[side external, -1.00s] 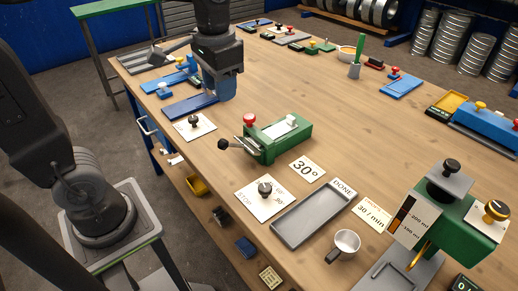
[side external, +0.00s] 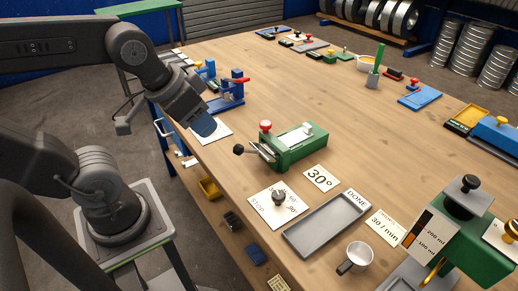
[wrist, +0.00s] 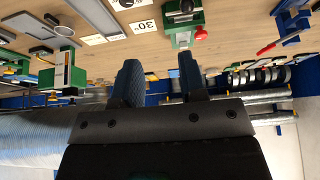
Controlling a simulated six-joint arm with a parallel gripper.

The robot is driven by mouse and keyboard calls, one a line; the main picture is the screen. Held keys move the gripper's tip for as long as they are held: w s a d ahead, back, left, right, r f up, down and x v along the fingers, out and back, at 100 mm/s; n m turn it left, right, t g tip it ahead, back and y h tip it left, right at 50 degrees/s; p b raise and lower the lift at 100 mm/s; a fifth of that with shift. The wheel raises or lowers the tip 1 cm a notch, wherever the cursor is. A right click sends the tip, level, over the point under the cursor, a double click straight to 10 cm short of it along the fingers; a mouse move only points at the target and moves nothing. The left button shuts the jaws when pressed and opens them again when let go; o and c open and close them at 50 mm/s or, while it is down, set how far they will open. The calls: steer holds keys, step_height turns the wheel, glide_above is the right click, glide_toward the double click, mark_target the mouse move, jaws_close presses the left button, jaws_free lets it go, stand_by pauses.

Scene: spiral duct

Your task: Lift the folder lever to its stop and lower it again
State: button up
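The green bench device (side external: 300,150), which I take to be the folder, stands mid-table beside the 30° card. Its lever ends in a black knob (side external: 239,149) at the left, low beside the body; a red knob (side external: 265,126) stands on top. In the wrist view the green device (wrist: 182,40) shows beyond my fingers, with its red knob (wrist: 200,33). My gripper (side external: 205,128) is tilted, up and left of the device, over a white card (side external: 217,135). In the wrist view my gripper (wrist: 160,75) has its fingers apart with nothing between them.
A blue device with a red lever (side external: 232,92) stands behind my gripper. A grey tray (side external: 325,222), a cup (side external: 358,257) and a white card with a dark knob (side external: 278,200) lie in front of the green device.

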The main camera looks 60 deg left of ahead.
stand_by(0.4)
steer(key=g, duration=0.5)
glide_above(246, 152)
steer(key=s+d, duration=0.1)
steer(key=s, duration=0.1)
steer(key=w+a+f+g+h, duration=0.2)
steer(key=w+a+f+g, duration=0.3)
steer(key=w, duration=0.3)
steer(key=shift+n, duration=0.4)
steer(key=x, duration=0.9)
steer(key=d+x, duration=0.1)
steer(key=x, duration=0.4)
steer(key=shift+c, duration=0.5)
steer(key=c, duration=0.6)
steer(key=shift+s, duration=0.1)
jaws_close()
steer(key=shift+s, duration=0.1)
